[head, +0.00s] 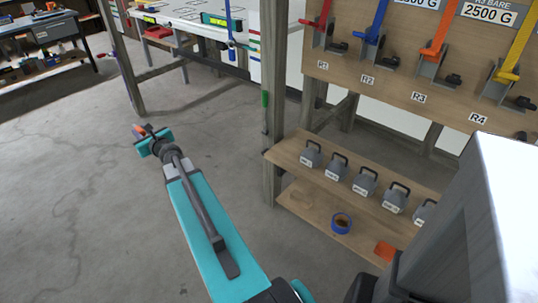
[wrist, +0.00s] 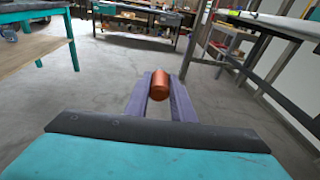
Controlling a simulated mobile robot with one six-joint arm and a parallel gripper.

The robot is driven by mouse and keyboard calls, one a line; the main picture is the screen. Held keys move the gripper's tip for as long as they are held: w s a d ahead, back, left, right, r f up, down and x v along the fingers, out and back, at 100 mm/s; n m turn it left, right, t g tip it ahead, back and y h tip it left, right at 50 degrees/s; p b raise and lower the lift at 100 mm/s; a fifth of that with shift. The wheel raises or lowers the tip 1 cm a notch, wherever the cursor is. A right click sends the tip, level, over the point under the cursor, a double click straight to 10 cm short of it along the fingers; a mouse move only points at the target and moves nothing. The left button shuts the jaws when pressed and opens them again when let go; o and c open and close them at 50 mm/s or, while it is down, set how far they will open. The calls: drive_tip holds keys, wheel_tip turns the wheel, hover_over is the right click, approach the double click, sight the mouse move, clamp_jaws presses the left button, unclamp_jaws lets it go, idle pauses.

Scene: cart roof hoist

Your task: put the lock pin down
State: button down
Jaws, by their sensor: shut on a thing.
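My gripper (head: 147,137) is at the end of the outstretched teal arm, over open floor left of the wooden post. In the wrist view, my gripper (wrist: 160,88) is shut on a copper-orange cylinder, the lock pin (wrist: 159,85). The pin sits between the far ends of the two purple-grey fingers, and its rounded end shows above them. In the head view it is only a small orange-red spot (head: 140,130), too small to tell its tilt. It appears clear of any surface.
A wooden rack stands at right, with several grey weights (head: 366,182) on its shelf (head: 290,150). A blue roll (head: 341,222) and an orange block (head: 386,250) lie lower. A lever board (head: 390,88) is above. Workbenches stand behind; the concrete floor (head: 70,190) is clear at left.

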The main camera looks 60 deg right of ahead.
drive_tip(key=s+d+f+m+g+h+b, duration=0.2)
drive_tip(key=s+d+m+g+h, duration=0.25)
drive_tip(key=s+d, duration=0.55)
drive_tip(key=s+d+f+m+g+h+b, duration=0.2)
drive_tip(key=s+d+m+g+h, duration=0.25)
drive_tip(key=d, duration=0.85)
drive_tip(key=s+d+f+m+g+b, duration=0.2)
drive_tip(key=s+d, duration=0.3)
drive_tip(key=s, duration=0.5)
drive_tip(key=s+d+f+m+g+b, duration=0.3)
drive_tip(key=s+d+g+b, duration=0.1)
drive_tip(key=s, duration=0.6)
drive_tip(key=s+d+f+m+g+h+b, duration=0.1)
drive_tip(key=s+d+f+m+g+b, duration=0.2)
drive_tip(key=s+d, duration=0.4)
drive_tip(key=shift+s+g, duration=0.8)
drive_tip(key=shift+s, duration=0.95)
drive_tip(key=shift+f, duration=0.15)
drive_tip(key=b, duration=0.2)
hover_over(288, 152)
drive_tip(key=shift+s+f, duration=0.1)
drive_tip(key=shift+f, duration=2.3)
drive_tip(key=shift+f+b, duration=0.65)
drive_tip(key=shift+f, duration=1.85)
drive_tip(key=shift+f, duration=0.1)
